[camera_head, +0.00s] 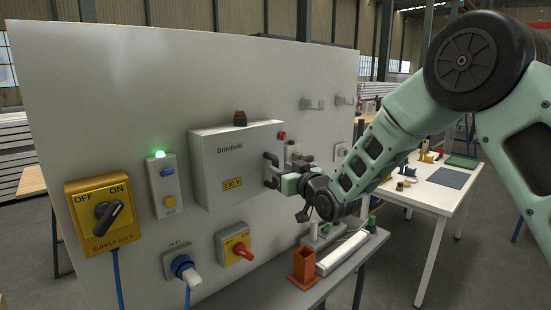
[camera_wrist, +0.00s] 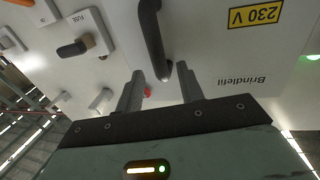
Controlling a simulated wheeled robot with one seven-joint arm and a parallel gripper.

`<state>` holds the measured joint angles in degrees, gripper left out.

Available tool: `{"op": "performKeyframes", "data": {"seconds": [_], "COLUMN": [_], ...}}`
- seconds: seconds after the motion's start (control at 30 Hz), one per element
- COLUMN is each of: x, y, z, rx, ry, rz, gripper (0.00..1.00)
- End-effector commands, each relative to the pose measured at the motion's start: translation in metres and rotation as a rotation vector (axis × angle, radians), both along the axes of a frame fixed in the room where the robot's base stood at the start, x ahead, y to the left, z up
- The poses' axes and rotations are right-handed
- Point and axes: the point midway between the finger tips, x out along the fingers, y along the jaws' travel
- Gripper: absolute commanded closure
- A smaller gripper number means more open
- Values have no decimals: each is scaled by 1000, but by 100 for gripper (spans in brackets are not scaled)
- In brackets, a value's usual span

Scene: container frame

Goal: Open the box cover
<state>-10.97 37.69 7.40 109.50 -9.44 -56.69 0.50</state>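The white box cover (camera_head: 235,150), marked "Brindlefit" and "230 V", is closed on the upright panel. It also shows upside down in the wrist view (camera_wrist: 245,55). Its dark bar handle (camera_wrist: 153,38) is on the cover's right edge in the head view (camera_head: 268,172). My gripper (camera_wrist: 162,85) is open at the handle, with its two fingers apart. The handle's near end lies between the fingertips in the wrist picture, with gaps on both sides. I cannot tell how deep the handle sits between them. In the head view my gripper (camera_head: 284,183) partly hides the handle.
A yellow supply switch (camera_head: 100,212), a box with a lit green lamp (camera_head: 159,154), a blue inlet (camera_head: 183,268) and a red-knobbed switch (camera_head: 238,249) surround the cover. A shelf below holds an orange holder (camera_head: 304,265) and a white bar (camera_head: 342,252).

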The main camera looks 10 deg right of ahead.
Motion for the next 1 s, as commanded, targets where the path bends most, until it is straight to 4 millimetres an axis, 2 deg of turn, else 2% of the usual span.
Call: {"op": "performKeyframes", "data": {"seconds": [0.1,0.23,0.63,0.67,0.7,0.8,1.0], "x": [18,31,38,38,38,38,37], "y": [9,15,18,18,18,18,17], "z": [3,2,0,0,0,0,-1], "rx": [0,0,0,0,0,0,0], "ry": [0,-1,0,0,0,0,-1], "rz": [1,0,0,0,0,0,-4], "gripper": [62,62,62,65,76,100,100]}}
